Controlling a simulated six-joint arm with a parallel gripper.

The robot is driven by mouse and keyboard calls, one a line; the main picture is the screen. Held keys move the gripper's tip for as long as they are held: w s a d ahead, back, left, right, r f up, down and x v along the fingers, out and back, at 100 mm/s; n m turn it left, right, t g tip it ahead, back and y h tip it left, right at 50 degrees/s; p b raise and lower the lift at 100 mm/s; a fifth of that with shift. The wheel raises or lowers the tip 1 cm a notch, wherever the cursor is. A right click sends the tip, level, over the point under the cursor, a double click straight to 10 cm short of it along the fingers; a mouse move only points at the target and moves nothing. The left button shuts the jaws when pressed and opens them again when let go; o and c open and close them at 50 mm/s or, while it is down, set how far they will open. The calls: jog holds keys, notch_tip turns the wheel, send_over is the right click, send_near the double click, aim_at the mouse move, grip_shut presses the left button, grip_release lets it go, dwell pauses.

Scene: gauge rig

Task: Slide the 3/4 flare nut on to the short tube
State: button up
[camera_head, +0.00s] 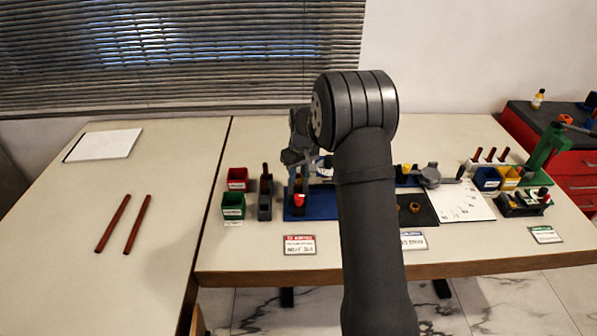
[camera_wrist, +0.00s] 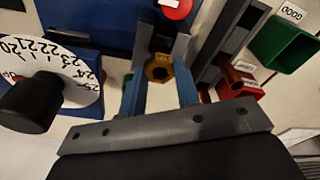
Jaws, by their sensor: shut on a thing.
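A brass-coloured hex nut (camera_wrist: 159,68) sits between the fingers of my gripper (camera_wrist: 161,62) in the wrist view. The fingers are shut on it, and its bore faces the camera. Markings on the nut are too small to read. In the head view my gripper (camera_head: 298,184) is over the left part of the blue mat (camera_head: 322,212), partly hidden by my arm. A brass-coloured piece (camera_head: 414,207) lies on the black mat. Two red-brown tubes (camera_head: 112,224) lie side by side on the left table. I cannot tell which tube is the short one.
A red bin (camera_head: 237,174) and a green bin (camera_head: 233,200) stand left of a dark grey stand (camera_head: 265,200). A numbered dial (camera_wrist: 62,68) with a black knob is close at left in the wrist view. Blue and yellow bins stand at the right. The left table is mostly clear.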

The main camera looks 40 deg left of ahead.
jog(key=o, duration=1)
jog(key=shift+o, duration=0.2)
notch_tip(320, 180, up, 17)
jog(key=d, duration=0.2)
jog(key=shift+s, duration=0.3)
jog(key=f, duration=0.5)
jog(key=a+f, duration=0.1)
jog(key=f, duration=0.5)
jog(key=a+f, duration=0.1)
jog(key=f, duration=0.5)
jog(key=shift+w, duration=0.3)
